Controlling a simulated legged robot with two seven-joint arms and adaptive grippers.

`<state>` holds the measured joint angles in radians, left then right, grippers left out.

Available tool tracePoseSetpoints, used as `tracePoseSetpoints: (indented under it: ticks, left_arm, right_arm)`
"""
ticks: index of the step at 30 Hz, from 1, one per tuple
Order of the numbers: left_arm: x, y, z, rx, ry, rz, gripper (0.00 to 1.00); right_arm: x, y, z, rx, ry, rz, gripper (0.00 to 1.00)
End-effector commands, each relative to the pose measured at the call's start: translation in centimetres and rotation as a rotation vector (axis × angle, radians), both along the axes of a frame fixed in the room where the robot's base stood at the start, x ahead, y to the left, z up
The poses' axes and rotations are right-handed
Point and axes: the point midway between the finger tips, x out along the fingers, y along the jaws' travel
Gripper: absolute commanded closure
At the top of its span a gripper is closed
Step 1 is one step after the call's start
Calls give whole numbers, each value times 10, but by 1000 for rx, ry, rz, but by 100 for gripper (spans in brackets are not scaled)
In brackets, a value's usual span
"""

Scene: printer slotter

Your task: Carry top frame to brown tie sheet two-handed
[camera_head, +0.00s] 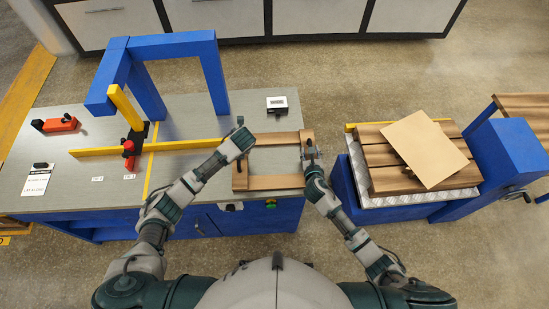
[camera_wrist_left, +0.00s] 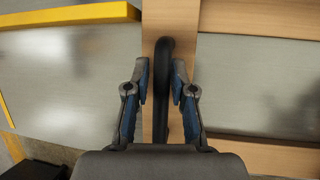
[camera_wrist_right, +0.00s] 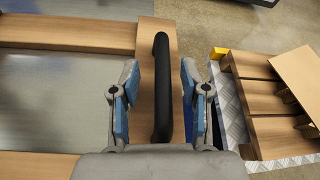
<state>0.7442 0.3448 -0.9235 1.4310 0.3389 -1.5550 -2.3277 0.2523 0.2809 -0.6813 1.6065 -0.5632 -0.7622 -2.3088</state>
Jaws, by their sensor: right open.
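The top frame (camera_head: 276,182) is a light wooden rectangle lying flat on the grey table, with a black handle on each side. My left gripper (camera_head: 246,134) is over its left side; in the left wrist view the handle (camera_wrist_left: 162,90) lies between the parted fingers, with gaps beside it. My right gripper (camera_head: 311,156) is over its right side; in the right wrist view the other handle (camera_wrist_right: 162,90) lies between the open fingers. The brown tie sheet (camera_head: 423,148) lies askew on slatted wood (camera_head: 385,178) on the right-hand stand.
A blue gantry (camera_head: 175,45) and a yellow bar (camera_head: 185,146) stand left of the frame. A red tool (camera_head: 60,124) and small box (camera_head: 277,104) lie on the table. A floor gap separates table and stand. A blue crank unit (camera_head: 518,155) stands at right.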

Motion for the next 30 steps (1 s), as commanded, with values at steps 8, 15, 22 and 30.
tracePoseSetpoints:
  ticks: [8, 15, 22, 30]
  left_arm:
    - [-1, 1, -1, 2, 3, 2, 100]
    - [-1, 0, -1, 2, 2, 1, 100]
    - [0, 0, 6, 0, -2, 0, 100]
    - [0, 0, 33, -1, -6, -1, 100]
  right_arm:
    - [0, 0, 0, 0, 0, 0, 100]
    - [0, 0, -1, 0, 1, 0, 100]
    - [0, 0, 6, 0, -3, 1, 100]
    - [0, 0, 33, 1, -7, 1, 100]
